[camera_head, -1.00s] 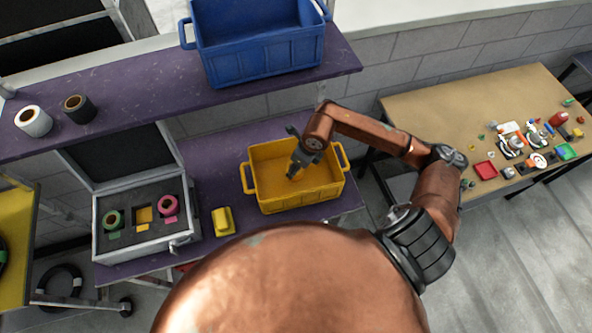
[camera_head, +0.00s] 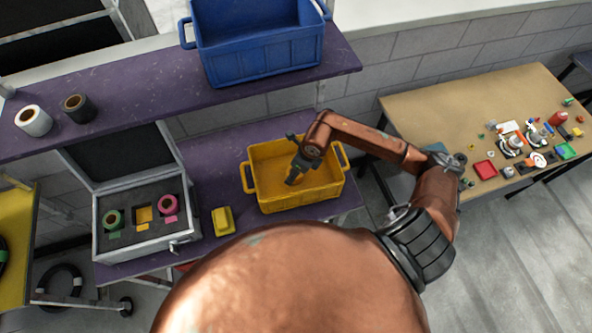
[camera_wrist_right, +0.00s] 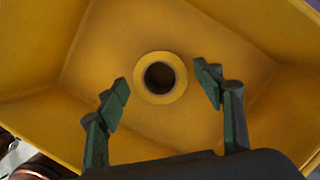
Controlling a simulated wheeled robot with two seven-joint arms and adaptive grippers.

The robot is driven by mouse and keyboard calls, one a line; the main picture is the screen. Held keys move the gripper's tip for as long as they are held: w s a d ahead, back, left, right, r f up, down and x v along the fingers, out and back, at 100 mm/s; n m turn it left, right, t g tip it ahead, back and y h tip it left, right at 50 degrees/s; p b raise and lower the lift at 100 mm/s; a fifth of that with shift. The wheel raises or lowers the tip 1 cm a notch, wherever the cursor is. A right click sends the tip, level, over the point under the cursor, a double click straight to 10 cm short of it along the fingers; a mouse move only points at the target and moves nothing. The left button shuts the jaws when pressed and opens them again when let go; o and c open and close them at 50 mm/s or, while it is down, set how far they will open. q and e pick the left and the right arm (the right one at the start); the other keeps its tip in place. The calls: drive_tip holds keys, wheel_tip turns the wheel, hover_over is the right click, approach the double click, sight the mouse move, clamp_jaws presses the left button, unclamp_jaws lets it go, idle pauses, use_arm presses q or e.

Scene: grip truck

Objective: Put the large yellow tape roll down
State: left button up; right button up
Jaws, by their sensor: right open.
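The large yellow tape roll (camera_wrist_right: 160,78) lies on the floor of the yellow crate (camera_wrist_right: 225,40), its round dark hole facing the right wrist camera. My right gripper (camera_wrist_right: 167,88) is open, with one finger on each side of the roll in that view and gaps between fingers and roll. In the head view my right gripper (camera_head: 293,180) reaches down into the yellow crate (camera_head: 318,195). The roll cannot be made out clearly there, being hidden by the gripper or blending with the crate. My left gripper does not show.
An open case (camera_head: 96,243) with green and pink rolls stands left of the crate on the purple table. A small yellow box (camera_head: 223,221) lies between them. A blue crate (camera_head: 262,62) and white (camera_head: 33,120) and black (camera_head: 79,108) rolls sit on the upper shelf.

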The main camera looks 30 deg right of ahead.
drive_tip(key=shift+r, duration=0.15)
drive_tip(key=b+v, duration=0.1)
drive_tip(key=v, duration=1.1)
idle(0.3)
